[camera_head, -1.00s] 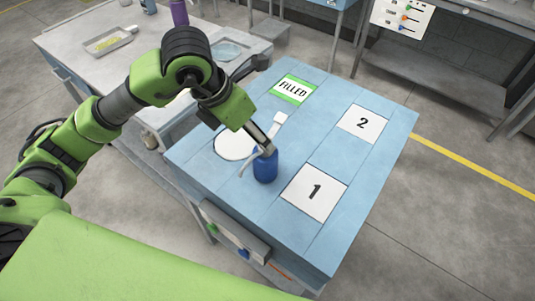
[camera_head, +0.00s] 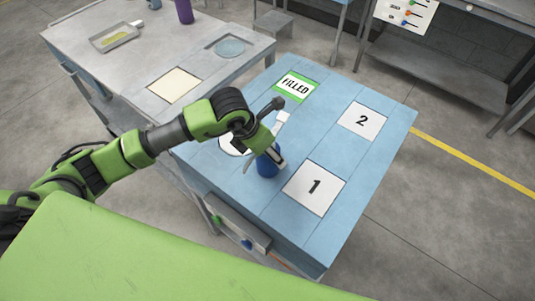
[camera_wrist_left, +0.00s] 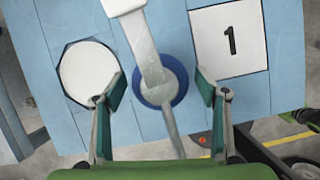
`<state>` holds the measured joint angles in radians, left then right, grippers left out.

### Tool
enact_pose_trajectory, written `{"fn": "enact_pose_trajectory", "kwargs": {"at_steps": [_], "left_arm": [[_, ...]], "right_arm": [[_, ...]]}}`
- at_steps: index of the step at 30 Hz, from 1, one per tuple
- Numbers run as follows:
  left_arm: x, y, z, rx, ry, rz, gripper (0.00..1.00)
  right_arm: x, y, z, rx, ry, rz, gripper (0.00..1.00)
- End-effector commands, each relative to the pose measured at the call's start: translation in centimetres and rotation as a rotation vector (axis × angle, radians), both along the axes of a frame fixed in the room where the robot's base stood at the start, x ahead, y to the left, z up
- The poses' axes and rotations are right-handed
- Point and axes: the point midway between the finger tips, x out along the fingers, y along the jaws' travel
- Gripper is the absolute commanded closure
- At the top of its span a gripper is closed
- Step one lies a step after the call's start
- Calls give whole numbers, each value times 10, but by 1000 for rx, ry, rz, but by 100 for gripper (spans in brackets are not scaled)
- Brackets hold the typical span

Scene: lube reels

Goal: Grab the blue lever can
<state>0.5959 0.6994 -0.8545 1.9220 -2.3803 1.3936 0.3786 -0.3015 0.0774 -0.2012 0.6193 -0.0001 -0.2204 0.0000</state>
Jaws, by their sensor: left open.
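The blue lever can (camera_head: 267,165) stands upright on the light blue table, between the white disc and the square marked 1. Its pale spout and lever rise above it. In the left wrist view the can (camera_wrist_left: 150,99) is seen from above, its blue rim around a pale top, with a grey lever (camera_wrist_left: 147,45) across it. My left gripper (camera_head: 274,160) is at the can in the head view and partly covers it. In the wrist view my left gripper (camera_wrist_left: 160,90) is open, with one finger on each side of the can and gaps between. My right gripper is not in view.
The light blue table (camera_head: 310,245) carries a green FILLED sign (camera_head: 295,86), a square marked 2 (camera_head: 362,121) and a square marked 1 (camera_head: 314,187). The white disc (camera_head: 232,146) lies left of the can. A grey table (camera_head: 110,55) with a tray (camera_head: 117,37) stands at the back left.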

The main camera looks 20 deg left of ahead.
Motion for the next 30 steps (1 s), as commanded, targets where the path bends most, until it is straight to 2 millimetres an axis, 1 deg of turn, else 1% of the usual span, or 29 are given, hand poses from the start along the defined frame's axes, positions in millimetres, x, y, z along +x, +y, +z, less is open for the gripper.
{"fn": "enact_pose_trajectory", "kwargs": {"at_steps": [3, 8, 9, 11, 12, 14, 25, 28, 30], "left_arm": [[1, -1, -4, 0, -1, -1, 34], [1, -1, -4, 0, -1, -1, 34], [1, -1, -4, 0, -1, -1, 44], [1, -1, -4, 0, -1, -1, 60], [1, -1, -4, 0, -1, -1, 70], [1, -1, -4, 0, -1, -1, 86], [2, -1, 0, -1, -5, -1, 86], [3, -1, 6, -3, -6, -1, 86], [4, -1, 15, -3, -10, -1, 86]], "right_arm": [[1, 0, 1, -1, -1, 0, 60], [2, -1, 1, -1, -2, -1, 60], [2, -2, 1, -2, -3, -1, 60], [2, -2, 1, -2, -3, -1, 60], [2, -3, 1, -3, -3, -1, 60], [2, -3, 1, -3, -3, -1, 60], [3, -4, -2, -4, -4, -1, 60], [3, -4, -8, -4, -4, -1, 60], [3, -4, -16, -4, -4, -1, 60]]}}
